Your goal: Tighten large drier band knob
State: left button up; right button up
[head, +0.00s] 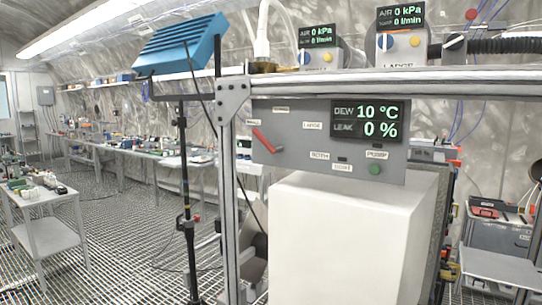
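On the shelf at the upper right stands a grey unit labelled LARGE (398,65). Its display (400,16) reads AIR 0 kPa and 0 l/min. Its front carries a blue and white round part (385,41) and a yellow knob (415,40). A black and white round part (455,43) sits at its right, by a black corrugated hose (500,46). I cannot tell which of these is the band knob, or how tight it is. Neither of my grippers is in view.
A smaller similar unit (316,60) stands to the left. Below hangs a grey panel (290,150) with a red lever (265,140), a green button (375,169) and a display reading 10 °C and 0 %. A white box (340,240) blocks the space below. Open grating floor (120,235) lies left.

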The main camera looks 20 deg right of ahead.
aim_at(455, 42)
jog(key=z, duration=1.45)
jog(key=k+j, duration=0.1)
jog(key=j, duration=0.25)
jog(key=j+z, duration=0.1)
jog(key=j, duration=0.3)
jog(key=k+j+z, duration=0.1)
jog(key=j, duration=0.25)
jog(key=j+z, duration=0.1)
jog(key=j, duration=0.2)
